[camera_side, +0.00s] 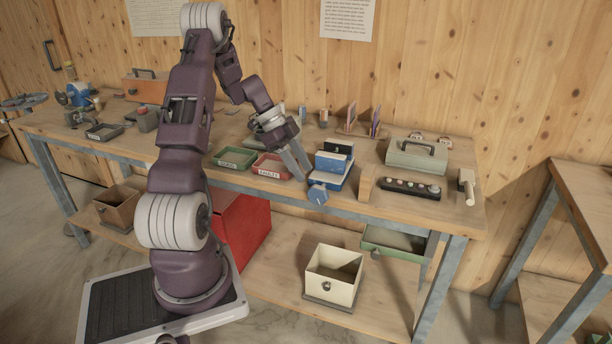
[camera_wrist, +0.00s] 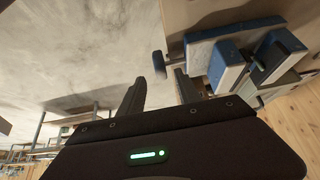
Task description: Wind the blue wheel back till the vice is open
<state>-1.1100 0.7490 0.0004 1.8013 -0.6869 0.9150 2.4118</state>
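The blue vice (camera_side: 333,177) is fixed near the front edge of the workbench; its blue body (camera_wrist: 205,47) fills the upper right of the wrist view. The blue wheel (camera_side: 318,195) is at its front, just past the bench edge. In the wrist view the wheel (camera_wrist: 158,64) looks dark and nearly edge-on, on a short shaft. My gripper (camera_side: 303,174) is just above and left of the wheel. Its fingers (camera_wrist: 159,80) are apart, with the wheel just beyond their tips, in line with the gap. I cannot tell whether they touch it. The jaw gap is unclear.
A green tray (camera_side: 234,157) and a red tray (camera_side: 270,166) lie left of the vice. A wooden block (camera_side: 366,184), a black button strip (camera_side: 411,187) and a grey-green toolbox (camera_side: 417,157) are to its right. Open air lies before the bench edge.

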